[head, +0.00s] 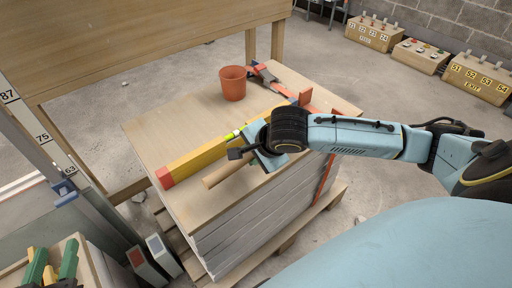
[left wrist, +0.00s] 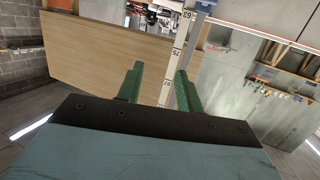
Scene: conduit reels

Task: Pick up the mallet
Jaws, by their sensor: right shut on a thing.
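The mallet shows as a pale wooden, rounded handle (head: 221,173) that sticks out toward the lower left from under my right gripper. Its head cannot be made out behind the gripper and wrist. My right gripper (head: 262,158) is shut on the mallet, low over the near edge of the stacked boards (head: 150,130). I cannot tell whether the mallet still touches the boards.
A yellow level (head: 198,156) with a red end lies beside the handle. An orange pot (head: 233,84) and an orange-and-grey tool (head: 264,75) are further back. A numbered upright post (head: 45,140) stands at the left. Labelled wooden boxes (head: 374,34) sit on the floor behind.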

